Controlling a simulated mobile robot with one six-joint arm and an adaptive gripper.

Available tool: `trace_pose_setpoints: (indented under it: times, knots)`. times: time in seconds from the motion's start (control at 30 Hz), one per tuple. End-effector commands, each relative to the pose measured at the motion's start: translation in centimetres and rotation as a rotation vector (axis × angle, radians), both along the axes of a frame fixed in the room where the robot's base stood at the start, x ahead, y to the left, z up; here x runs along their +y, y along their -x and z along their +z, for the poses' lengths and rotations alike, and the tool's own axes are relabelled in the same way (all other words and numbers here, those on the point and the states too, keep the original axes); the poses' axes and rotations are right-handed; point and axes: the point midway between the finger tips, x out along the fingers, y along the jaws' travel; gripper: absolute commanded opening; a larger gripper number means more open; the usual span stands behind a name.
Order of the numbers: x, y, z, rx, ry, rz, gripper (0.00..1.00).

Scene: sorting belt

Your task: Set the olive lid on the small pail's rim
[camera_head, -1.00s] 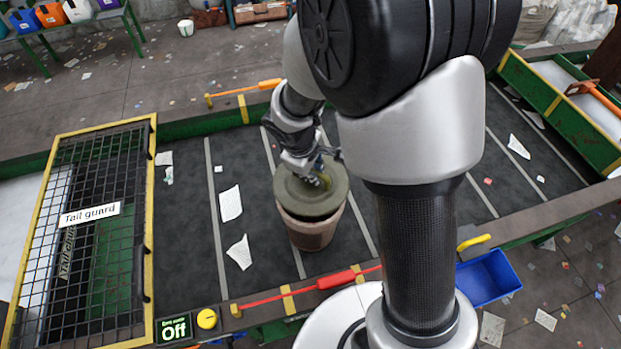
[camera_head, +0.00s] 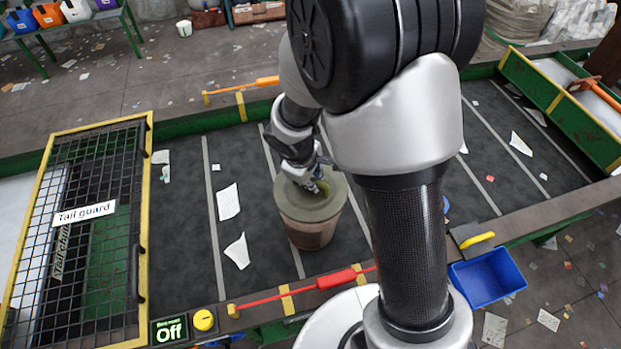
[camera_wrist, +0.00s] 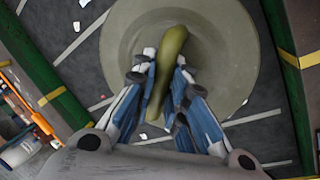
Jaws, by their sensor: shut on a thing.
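The olive lid (camera_head: 292,203) is a round disc with a raised grip. It covers the top of the small brownish pail (camera_head: 312,236), which stands upright on the dark belt. The lid looks level and roughly centred, with its edge against the pail's rim; any small gap is too fine to tell. My gripper (camera_head: 318,187) is over the lid, shut on its grip. In the wrist view the lid (camera_wrist: 225,60) fills the middle, and my gripper's blue-padded fingers (camera_wrist: 160,78) close on both sides of the olive grip (camera_wrist: 172,45). The lid hides the pail's opening.
A mesh tail guard (camera_head: 85,240) stands at the belt's left. Paper scraps (camera_head: 229,202) lie on the belt left of the pail. A red-handled bar (camera_head: 337,279) runs along the near edge, beside a sign reading Off (camera_head: 175,329). A blue bin (camera_head: 487,277) is at right.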

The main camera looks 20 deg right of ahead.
Motion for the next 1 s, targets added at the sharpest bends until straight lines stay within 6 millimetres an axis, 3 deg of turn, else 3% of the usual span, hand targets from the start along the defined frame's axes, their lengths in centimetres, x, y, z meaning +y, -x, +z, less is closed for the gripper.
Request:
trace_pose_setpoints:
  times: [0.07, 0.1, 0.4, 0.77, 0.93, 1.0]
  knots:
    - [0.0, 0.0, 0.0, 0.0, 0.0, 0.0, 0.0]
    - [0.0, 0.0, 0.0, 0.0, 0.0, 0.0, 0.14]
    - [0.0, 0.0, 0.0, 0.0, 0.0, 0.0, 0.33]
    - [0.0, 0.0, 0.3, 0.0, 0.0, 0.0, 0.33]
    - [0.0, 0.0, 1.9, -0.001, 0.0, 0.0, 0.33]
    - [0.4, 0.2, 3.5, -0.006, -0.001, 0.0, 0.33]
